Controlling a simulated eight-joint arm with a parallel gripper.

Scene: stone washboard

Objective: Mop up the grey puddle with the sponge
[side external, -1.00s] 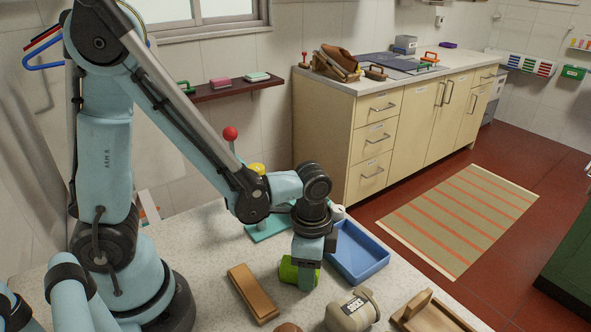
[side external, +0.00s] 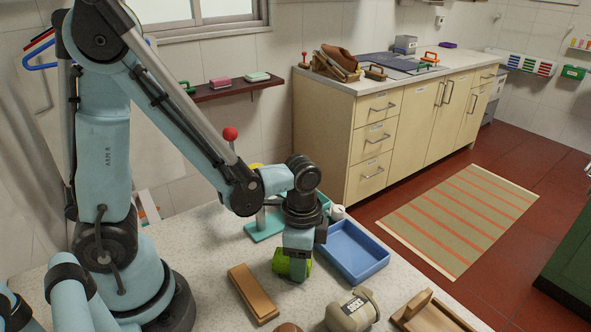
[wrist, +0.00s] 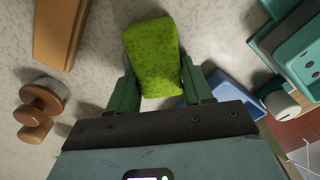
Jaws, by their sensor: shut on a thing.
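The green sponge (wrist: 152,52) is between the two fingers of my gripper (wrist: 156,70), which is shut on it. In the side external view the sponge (side external: 280,261) shows partly behind my gripper (side external: 298,272), at or just above the speckled worktop (side external: 215,235). I cannot tell whether its underside touches the surface. I cannot make out a grey puddle against the grey stone in either view; it may be hidden by the sponge or the gripper.
A blue tray (side external: 358,252) lies close to the right of my gripper. A brown wooden block (side external: 253,292) lies to the left in front. A beige canister (side external: 351,311) and a wooden tool (side external: 428,312) stand near the front. A teal stand (side external: 264,228) is behind.

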